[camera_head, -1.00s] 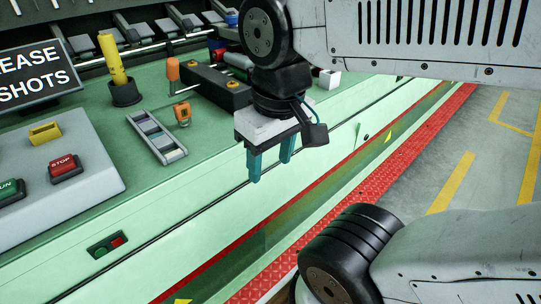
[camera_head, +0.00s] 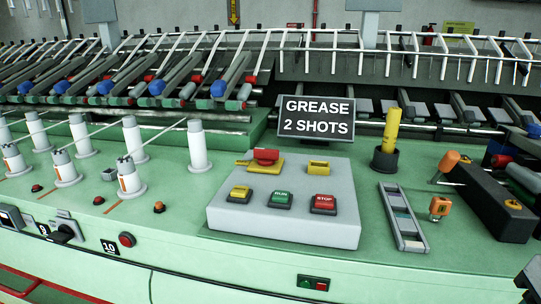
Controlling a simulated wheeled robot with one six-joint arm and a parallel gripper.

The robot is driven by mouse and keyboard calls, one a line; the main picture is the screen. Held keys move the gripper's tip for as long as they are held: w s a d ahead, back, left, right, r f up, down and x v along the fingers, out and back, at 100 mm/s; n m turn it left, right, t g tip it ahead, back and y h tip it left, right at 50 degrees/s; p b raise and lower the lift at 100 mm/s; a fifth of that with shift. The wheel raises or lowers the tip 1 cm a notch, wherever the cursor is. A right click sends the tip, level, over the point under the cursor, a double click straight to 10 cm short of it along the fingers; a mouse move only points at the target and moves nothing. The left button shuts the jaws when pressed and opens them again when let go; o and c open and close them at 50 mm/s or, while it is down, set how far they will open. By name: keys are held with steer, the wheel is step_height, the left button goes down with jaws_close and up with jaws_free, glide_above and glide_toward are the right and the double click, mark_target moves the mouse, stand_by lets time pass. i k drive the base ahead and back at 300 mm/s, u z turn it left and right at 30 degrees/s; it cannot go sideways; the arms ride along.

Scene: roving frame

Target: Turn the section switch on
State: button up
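A grey control box (camera_head: 285,218) stands on the green frame in the middle. On it are a red rotary handle (camera_head: 265,157) on a yellow plate, a yellow button (camera_head: 239,193), a green RUN button (camera_head: 281,199) and a red STOP button (camera_head: 323,203). At the left on the front face, a black lever switch (camera_head: 64,231) sits on a grey plate between labels 9 (camera_head: 44,230) and 10 (camera_head: 109,246). None carries a readable section name, and I cannot tell whether the lever is on or off.
A "GREASE 2 SHOTS" sign (camera_head: 316,118) stands behind the box. A yellow grease tool (camera_head: 391,130) in a black cup, a grey ladder-like tray (camera_head: 403,218) and orange-handled tools (camera_head: 440,207) lie to the right. White bobbins (camera_head: 198,146) stand at left.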

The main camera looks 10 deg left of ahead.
mark_target(265, 157)
steer(key=k, duration=1.3)
steer(key=u, duration=0.7)
steer(key=i, duration=1.3)
steer(key=z, duration=0.2)
